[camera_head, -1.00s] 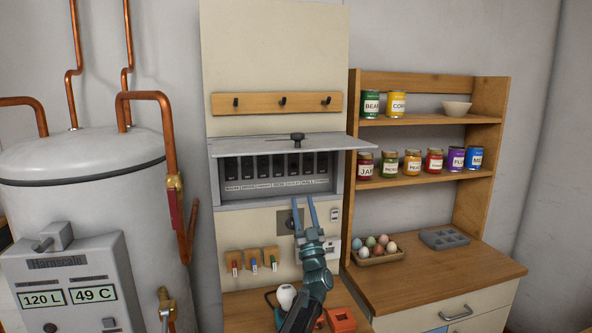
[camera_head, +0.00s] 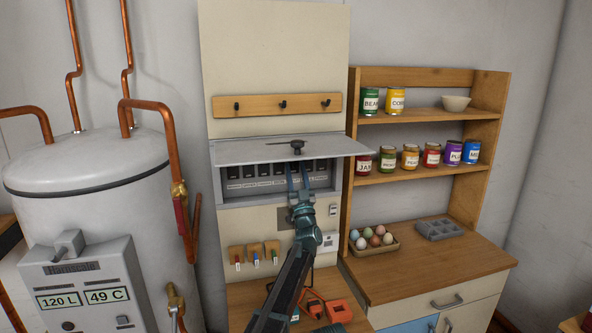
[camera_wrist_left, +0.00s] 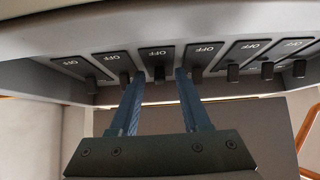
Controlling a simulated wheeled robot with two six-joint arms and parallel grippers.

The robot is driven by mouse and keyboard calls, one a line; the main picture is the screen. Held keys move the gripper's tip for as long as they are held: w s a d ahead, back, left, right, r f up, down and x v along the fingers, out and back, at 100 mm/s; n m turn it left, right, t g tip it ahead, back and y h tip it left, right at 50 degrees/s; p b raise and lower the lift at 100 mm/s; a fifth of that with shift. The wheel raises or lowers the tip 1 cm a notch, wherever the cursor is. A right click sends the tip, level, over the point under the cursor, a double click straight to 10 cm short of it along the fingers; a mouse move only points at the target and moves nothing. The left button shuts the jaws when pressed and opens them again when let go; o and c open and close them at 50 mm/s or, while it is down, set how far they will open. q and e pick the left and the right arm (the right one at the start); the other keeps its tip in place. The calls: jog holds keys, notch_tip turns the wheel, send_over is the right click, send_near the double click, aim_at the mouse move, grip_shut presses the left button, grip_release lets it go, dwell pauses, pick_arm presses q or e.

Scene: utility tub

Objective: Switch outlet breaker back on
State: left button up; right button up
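The grey breaker box (camera_head: 333,190) is on the wall panel with its lid (camera_head: 230,152) raised. Inside is a row of several dark breakers (camera_head: 250,170) with labels beneath, too small to read surely. In the left wrist view the breaker plates carry OFF marks, with toggles along their lower edge. My left gripper (camera_head: 300,170) is at the front of the box, pointing in. Its two fingers are apart, one on each side of a toggle (camera_wrist_left: 159,73), with small gaps visible; contact is unclear. The fingers partly hide some breakers and labels in the head view. My right gripper is not in view.
The raised lid overhangs the breakers. Hooks (camera_head: 283,104) are above, hanging keys (camera_head: 255,256) below. A shelf of cans and jars (camera_head: 410,157), an egg tray (camera_head: 376,247) and a counter (camera_head: 425,275) are right. A water heater (camera_head: 90,180) stands left.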

pick_arm(q)
grip_shut()
jog(key=shift+r, duration=0.1)
jog(key=shift+s+r+p, duration=0.1)
jog(key=shift+p, duration=0.2)
jog(key=shift+d+r+g+h+p, duration=0.1)
jog(key=shift+r+g+h+p, duration=0.45)
jog(key=shift+g+p, duration=2)
jog(key=shift+a+r+g+h+p, duration=0.1)
jog(key=shift+r+g+h+p, duration=0.5)
jog(key=shift+p, duration=3.8)
jog(key=shift+d+r+g+h+p, duration=0.1)
jog(key=shift+r+g+h+p, duration=0.4)
jog(key=shift+g+p, duration=2.05)
jog(key=shift+t+p, duration=0.9)
